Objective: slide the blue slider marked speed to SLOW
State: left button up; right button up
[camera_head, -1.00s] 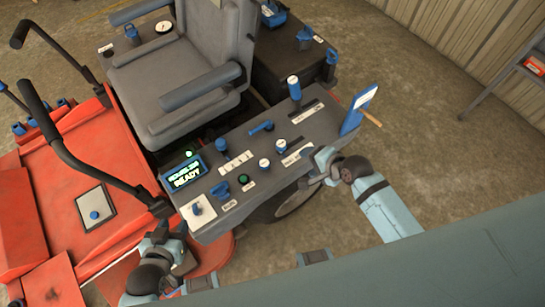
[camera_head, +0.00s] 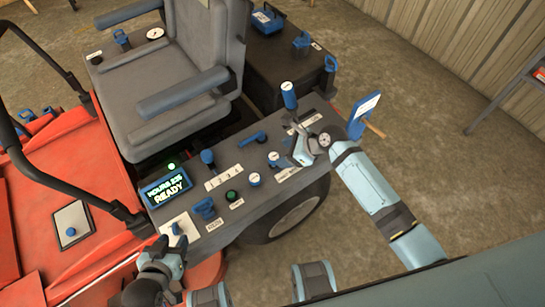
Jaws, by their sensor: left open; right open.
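The dark control panel (camera_head: 232,207) beside the seat carries several blue controls. A tall blue lever with a white cap (camera_head: 289,95) stands at its far right end. Two short white-capped blue knobs, a nearer one (camera_head: 254,180) and a farther one (camera_head: 273,158), stand on its right half. The labels are too small to read, so I cannot tell which control is marked speed. My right gripper (camera_head: 291,143) is open over the panel's right part, close to the farther knob; contact is unclear. It hides part of the panel. My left gripper (camera_head: 166,246) is open near the front left corner.
A grey seat (camera_head: 180,95) with armrests stands behind the panel. Red bodywork (camera_head: 60,190) with dark handlebars lies left. A blue upright paddle (camera_head: 362,115) stands beyond the panel's right end. Open floor (camera_head: 430,160) lies right.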

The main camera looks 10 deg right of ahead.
aim_at(273, 156)
pick_arm(q)
jog(key=shift+w+d+f+b, duration=0.15)
jog(key=shift+d+b, duration=0.15)
jog(key=shift+b, duration=0.1)
pick_arm(e)
jog(key=x, duration=0.4)
jog(key=shift+w+a+f, duration=0.1)
jog(key=shift+a+f, duration=0.05)
jog(key=shift+f, duration=0.15)
jog(key=shift+w+a+f, duration=0.2)
jog(key=shift+a+f, duration=0.25)
pick_arm(q)
jog(key=shift+w+d+r, duration=0.1)
jog(key=shift+d+r, duration=0.05)
jog(key=shift+r, duration=0.15)
jog(key=shift+f, duration=0.15)
pick_arm(e)
jog(key=shift+c, duration=0.5)
